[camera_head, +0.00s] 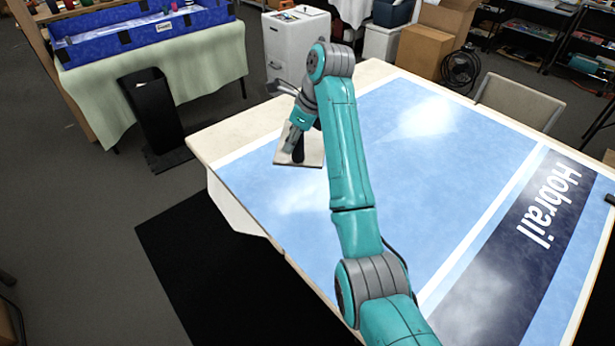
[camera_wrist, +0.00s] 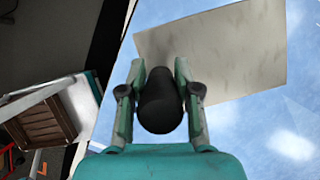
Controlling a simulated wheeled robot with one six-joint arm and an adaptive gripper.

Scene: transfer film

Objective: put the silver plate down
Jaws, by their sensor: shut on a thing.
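The silver plate (camera_head: 314,152) is a flat, pale, square-cornered sheet with a dark handle (camera_head: 298,151) on it. It is over the far left part of the blue printed film (camera_head: 400,150), near the table's left edge. In the wrist view the plate (camera_wrist: 240,50) spreads beyond my gripper (camera_wrist: 160,70), and the black handle's rounded end (camera_wrist: 160,105) sits between the two fingers. My gripper (camera_head: 297,132) is shut on this handle and points down. The plate looks flat and close to the film; I cannot tell whether it touches.
The film, marked "Hobrail", covers most of the table (camera_head: 222,140) and is clear around the plate. A black bin (camera_head: 155,110) stands on the floor to the left. A green-draped table (camera_head: 205,65) with a blue tray and a white cabinet (camera_head: 290,45) stand behind.

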